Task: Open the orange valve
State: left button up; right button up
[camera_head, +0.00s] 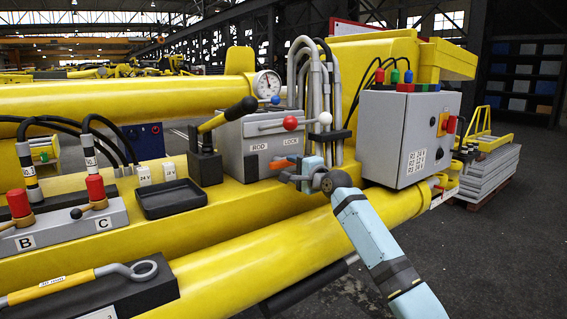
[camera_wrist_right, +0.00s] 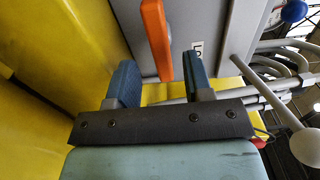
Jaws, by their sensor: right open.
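The orange valve (camera_wrist_right: 157,38) shows in the right wrist view as a long orange handle on the front of a grey box. In the head view a bit of the orange valve (camera_head: 279,165) shows below the ROD and LOCK labels; my gripper partly hides it. My right gripper (camera_head: 301,176) is open at the lower right of the grey box (camera_head: 240,147). In the right wrist view the handle's lower end appears between the two fingers of my right gripper (camera_wrist_right: 159,62), with gaps on both sides. I cannot tell how deep it sits between them. My left gripper is not in view.
Levers with red (camera_head: 290,123) and white (camera_head: 325,118) knobs stick out above my gripper. Grey pipes (camera_head: 303,75) and a grey control cabinet (camera_head: 400,140) stand to the right.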

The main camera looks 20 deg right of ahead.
aim_at(286, 164)
jog(key=x, duration=0.5)
jog(key=c, duration=0.8)
